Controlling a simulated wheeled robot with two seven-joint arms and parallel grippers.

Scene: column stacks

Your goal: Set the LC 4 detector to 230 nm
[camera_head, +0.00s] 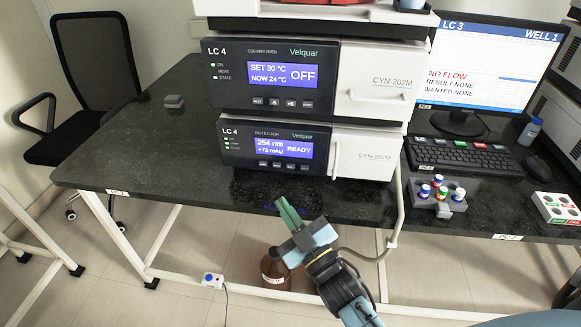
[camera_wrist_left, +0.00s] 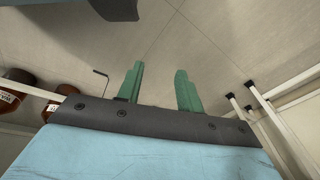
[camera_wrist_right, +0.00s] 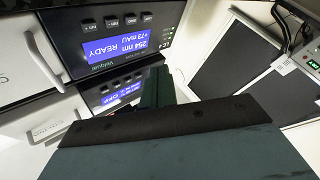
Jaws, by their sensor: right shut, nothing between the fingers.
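The LC 4 detector (camera_head: 240,146) is the lower unit of the LC 4 stack in the head view. Its blue display (camera_head: 284,148) reads 254 nm, +73 mAU, READY. A row of small buttons (camera_head: 283,165) sits under the display. The display also shows in the right wrist view (camera_wrist_right: 114,49), upside down. My right gripper (camera_head: 281,206) is shut and empty, below and in front of the detector, apart from it; its green fingers also show in the right wrist view (camera_wrist_right: 157,88). My left gripper (camera_wrist_left: 160,88) is open and empty over the floor, seen only in the left wrist view.
The LC 4 column oven (camera_head: 230,85) sits on top of the detector and shows OFF. A white tube (camera_head: 395,215) hangs at the bench's front edge. A vial rack (camera_head: 437,205), keyboard (camera_head: 460,157) and monitor (camera_head: 485,70) stand to the right. The bench left of the stack (camera_head: 130,150) is mostly clear.

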